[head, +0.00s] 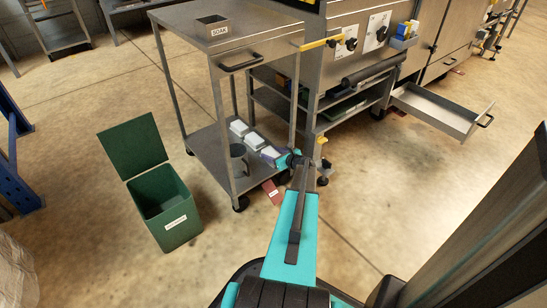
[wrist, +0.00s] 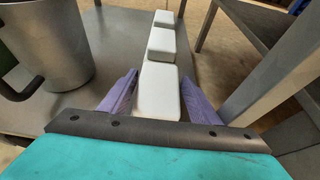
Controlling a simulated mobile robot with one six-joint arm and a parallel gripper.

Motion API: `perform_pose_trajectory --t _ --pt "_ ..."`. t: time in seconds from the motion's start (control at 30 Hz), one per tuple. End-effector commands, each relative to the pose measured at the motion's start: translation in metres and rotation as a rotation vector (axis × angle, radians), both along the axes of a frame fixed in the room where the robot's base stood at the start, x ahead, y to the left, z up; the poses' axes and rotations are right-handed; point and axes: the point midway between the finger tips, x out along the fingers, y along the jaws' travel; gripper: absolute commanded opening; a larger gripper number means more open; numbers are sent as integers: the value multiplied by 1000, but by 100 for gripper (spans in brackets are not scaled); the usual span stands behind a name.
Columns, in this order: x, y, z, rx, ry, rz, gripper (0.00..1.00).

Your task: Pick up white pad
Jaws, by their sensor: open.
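Three white pads stand in a row on the lower shelf of the steel cart. The nearest white pad (wrist: 157,92) is in the wrist view between the two purple fingers of my gripper (wrist: 159,92), which is open. The middle pad (wrist: 161,45) and the far pad (wrist: 165,18) lie beyond it. In the head view the pads (head: 240,128) show on the cart's lower shelf (head: 208,150), with my gripper (head: 270,154) reaching in at the near end of the row. I cannot tell whether the fingers touch the near pad.
A grey metal mug (wrist: 45,45) stands left of the pads, also in the head view (head: 238,158). Cart legs (wrist: 272,60) rise close on the right. A green lidded bin (head: 165,205) stands left. A drawer (head: 435,108) hangs open at right.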

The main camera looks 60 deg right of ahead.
Motion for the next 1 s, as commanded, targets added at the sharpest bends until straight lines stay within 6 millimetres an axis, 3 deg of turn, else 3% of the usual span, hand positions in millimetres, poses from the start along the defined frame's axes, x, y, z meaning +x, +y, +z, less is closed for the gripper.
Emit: perform_pose_trajectory --t 0.43,0.47,0.67,1.0 --pt "0 1 0 0 0 1 56" --pt "0 1 0 0 0 1 55" --pt "0 1 0 0 0 1 23" --pt "1 1 3 1 0 2 23"
